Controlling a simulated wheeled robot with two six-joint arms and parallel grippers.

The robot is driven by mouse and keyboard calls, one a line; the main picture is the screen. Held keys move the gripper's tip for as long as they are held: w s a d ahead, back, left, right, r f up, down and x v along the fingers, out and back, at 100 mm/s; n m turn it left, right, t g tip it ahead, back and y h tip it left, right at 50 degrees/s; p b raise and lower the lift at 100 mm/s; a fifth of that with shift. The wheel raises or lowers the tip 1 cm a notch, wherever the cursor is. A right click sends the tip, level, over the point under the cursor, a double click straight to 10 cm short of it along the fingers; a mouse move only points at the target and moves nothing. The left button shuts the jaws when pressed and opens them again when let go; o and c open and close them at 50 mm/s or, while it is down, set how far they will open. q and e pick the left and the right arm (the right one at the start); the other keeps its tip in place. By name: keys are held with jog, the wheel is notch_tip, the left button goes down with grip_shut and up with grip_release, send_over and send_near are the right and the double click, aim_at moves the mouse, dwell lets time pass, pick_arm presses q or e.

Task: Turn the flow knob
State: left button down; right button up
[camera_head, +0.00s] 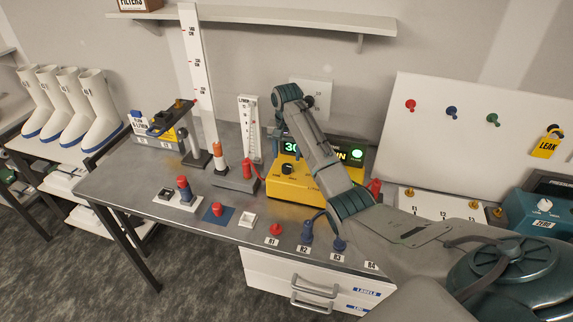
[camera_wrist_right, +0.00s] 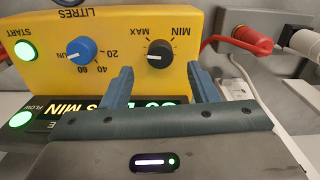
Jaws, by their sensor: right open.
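The yellow pump unit (camera_head: 300,187) stands on the bench, partly hidden behind my right arm. In the right wrist view its panel (camera_wrist_right: 115,65) appears upside down. A black knob (camera_wrist_right: 159,53) with a pale pointer line sits between the MIN and MAX marks; a black knob (camera_head: 287,169) also shows in the head view. A blue knob (camera_wrist_right: 81,51) with litre marks is beside it. My right gripper (camera_wrist_right: 159,70) is open and empty, with its fingertips on either side below the black knob, apparently apart from it. My left gripper is not in view.
Green lit buttons (camera_wrist_right: 25,51) are on the panel. A red fitting with a red hose (camera_wrist_right: 245,40) lies beside the unit. Coloured pegs and small trays (camera_head: 178,198) stand on the bench front. A whiteboard (camera_head: 470,120) stands at the right.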

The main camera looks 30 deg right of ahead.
aim_at(287, 166)
notch_tip(287, 166, down, 4)
jog(key=shift+d+f+p, duration=0.1)
jog(key=shift+f+p, duration=0.15)
jog(key=shift+p, duration=0.45)
jog(key=shift+f, duration=0.2)
jog(key=shift+w+f, duration=0.1)
jog(key=shift+f, duration=0.05)
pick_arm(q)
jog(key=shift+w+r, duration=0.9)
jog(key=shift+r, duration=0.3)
pick_arm(e)
jog(key=c, duration=1)
